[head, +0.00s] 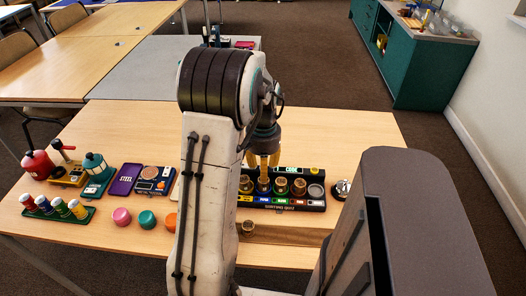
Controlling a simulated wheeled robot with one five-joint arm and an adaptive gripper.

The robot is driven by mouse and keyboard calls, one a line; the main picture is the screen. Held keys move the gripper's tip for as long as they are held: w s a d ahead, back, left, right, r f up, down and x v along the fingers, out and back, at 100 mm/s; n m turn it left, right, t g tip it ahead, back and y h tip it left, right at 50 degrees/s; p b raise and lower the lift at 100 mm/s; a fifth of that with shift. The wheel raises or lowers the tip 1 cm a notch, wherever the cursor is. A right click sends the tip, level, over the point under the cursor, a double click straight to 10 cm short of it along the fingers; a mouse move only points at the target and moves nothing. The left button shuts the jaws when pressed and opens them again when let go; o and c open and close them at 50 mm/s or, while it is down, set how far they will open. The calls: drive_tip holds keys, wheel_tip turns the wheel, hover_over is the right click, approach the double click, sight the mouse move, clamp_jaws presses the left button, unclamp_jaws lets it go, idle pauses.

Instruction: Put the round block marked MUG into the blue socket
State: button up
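A black socket board (311,206) stands on the table right of my arm. Small coloured labels, blue (263,201) among them, run along its front. Several round brass-coloured blocks stand along it, one of them (263,187) behind the blue label. My gripper (263,177) points down with yellow fingers, right over that block at the blue position. Whether the fingers touch or grip it is too small to tell. Another round block (248,227) stands in front of the board, partly beside my arm. No MUG marking is readable on any block.
A brown strip (290,234) lies in front of the board. A silver bell-like object (342,188) stands to its right. Pink (122,217), green (147,219) and orange pieces, a purple box (125,179) and a scale (156,180) stand left. The right table area is clear.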

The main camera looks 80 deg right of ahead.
wheel_tip(320, 180, up, 6)
drive_tip(key=w+a+r+n+h, duration=0.1)
drive_tip(key=w+a+r+n, duration=0.3)
drive_tip(key=w+a, duration=0.55)
drive_tip(key=w+a+r+n, duration=0.1)
drive_tip(key=w+a+n, duration=0.5)
drive_tip(key=w, duration=0.6)
drive_tip(key=a+n+t+y, duration=0.1)
drive_tip(key=a+n+t, duration=0.2)
drive_tip(key=a+n, duration=0.8)
drive_tip(key=shift+s+a+f+n, duration=0.25)
drive_tip(key=shift+a+n, duration=0.15)
drive_tip(key=shift+a, duration=6.35)
wheel_tip(320, 180, up, 8)
drive_tip(key=p, duration=0.7)
drive_tip(key=shift+p, duration=0.3)
